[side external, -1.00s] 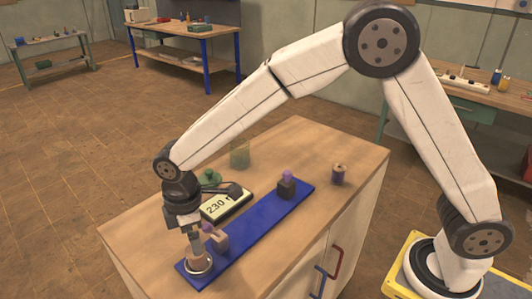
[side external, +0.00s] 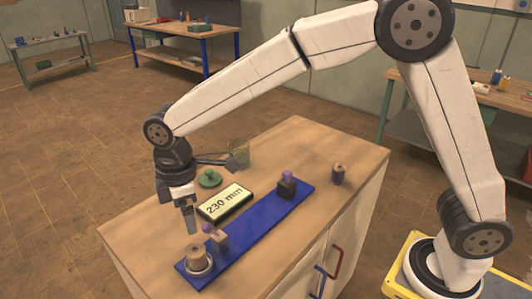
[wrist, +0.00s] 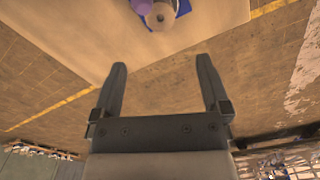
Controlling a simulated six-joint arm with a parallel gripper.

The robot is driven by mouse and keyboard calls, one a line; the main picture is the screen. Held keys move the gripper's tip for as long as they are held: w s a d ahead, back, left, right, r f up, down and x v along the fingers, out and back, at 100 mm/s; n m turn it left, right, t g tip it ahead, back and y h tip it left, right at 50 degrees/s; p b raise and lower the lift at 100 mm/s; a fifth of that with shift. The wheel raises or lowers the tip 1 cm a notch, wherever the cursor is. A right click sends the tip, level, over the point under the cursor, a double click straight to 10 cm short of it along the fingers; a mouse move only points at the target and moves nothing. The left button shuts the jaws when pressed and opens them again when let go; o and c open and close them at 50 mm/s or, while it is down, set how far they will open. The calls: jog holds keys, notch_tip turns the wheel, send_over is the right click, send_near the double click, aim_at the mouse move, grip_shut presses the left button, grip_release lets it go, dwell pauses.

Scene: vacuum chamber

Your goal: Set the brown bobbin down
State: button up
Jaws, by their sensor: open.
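The brown bobbin (side external: 194,254) stands upright on a pale round seat (side external: 207,272) at the near left end of the blue board (side external: 255,236). It also shows at the top of the wrist view (wrist: 160,15), beyond my fingertips. My gripper (side external: 190,229) is above the bobbin and slightly to its left, apart from it. In the wrist view its two fingers (wrist: 161,63) are spread with nothing between them.
A dark block with a purple top (side external: 287,188) is farther along the board. A "230 mm" display (side external: 225,203), green knobbed piece (side external: 209,179), translucent cup (side external: 240,153) and another bobbin (side external: 339,174) stand on the wooden top.

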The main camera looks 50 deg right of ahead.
jog(key=s+d+f+m+t, duration=0.1)
jog(key=s+d+f+m, duration=0.1)
jog(key=s+d+m, duration=0.2)
jog(key=s+d+f+m, duration=0.2)
jog(key=s+d+m, duration=0.3)
jog(key=d, duration=0.6)
jog(key=s+d+f+m+t, duration=0.1)
jog(key=s+d+m, duration=0.3)
jog(key=d, duration=0.4)
jog(key=shift+s+f+m+t, duration=0.2)
jog(key=shift+f+m+t, duration=0.1)
jog(key=shift+f, duration=0.1)
